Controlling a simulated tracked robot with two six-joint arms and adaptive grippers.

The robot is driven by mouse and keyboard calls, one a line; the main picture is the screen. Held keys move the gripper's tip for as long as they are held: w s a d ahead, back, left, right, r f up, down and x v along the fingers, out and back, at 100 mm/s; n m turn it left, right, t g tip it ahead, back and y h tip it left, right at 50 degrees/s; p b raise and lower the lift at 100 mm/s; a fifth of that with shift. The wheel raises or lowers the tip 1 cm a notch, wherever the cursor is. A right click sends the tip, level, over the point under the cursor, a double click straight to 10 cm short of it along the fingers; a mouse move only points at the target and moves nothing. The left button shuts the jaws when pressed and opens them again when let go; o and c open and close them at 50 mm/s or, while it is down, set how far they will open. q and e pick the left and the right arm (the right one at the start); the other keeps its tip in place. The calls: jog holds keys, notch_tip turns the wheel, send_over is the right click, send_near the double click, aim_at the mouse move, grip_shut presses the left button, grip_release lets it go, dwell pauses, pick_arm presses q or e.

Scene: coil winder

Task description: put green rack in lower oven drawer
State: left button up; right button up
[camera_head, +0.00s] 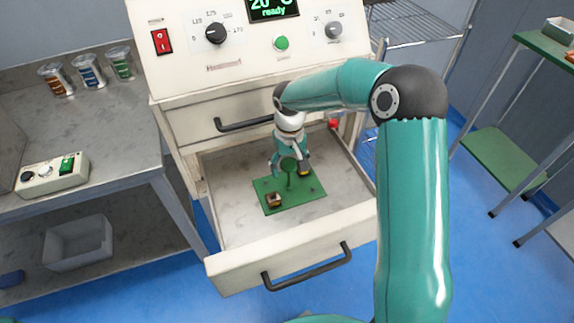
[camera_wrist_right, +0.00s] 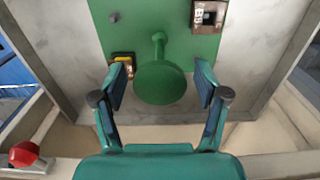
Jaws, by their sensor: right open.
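The green rack (camera_head: 301,203) lies flat on the floor of the open lower oven drawer (camera_head: 232,180), in its middle. A post with a round green knob (camera_wrist_right: 160,84) stands up from the rack. The rack carries a small dark brown block (camera_head: 273,200) near one corner and a yellow-topped piece (camera_wrist_right: 122,59) by the knob. My right gripper (camera_head: 290,167) is inside the drawer over the rack. In the right wrist view its fingers (camera_wrist_right: 160,88) are spread on both sides of the knob, with gaps, and hold nothing. My left gripper is not in view.
The upper drawer (camera_head: 190,124) is shut just above and behind the open one. A red knob (camera_head: 334,124) sits at the drawer's right side. The left bench (camera_head: 110,140) carries cups of coils and a control box (camera_head: 52,174).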

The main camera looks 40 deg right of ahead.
notch_tip(320, 180, up, 12)
jog(key=p, duration=0.1)
dwell(0.4)
dwell(0.4)
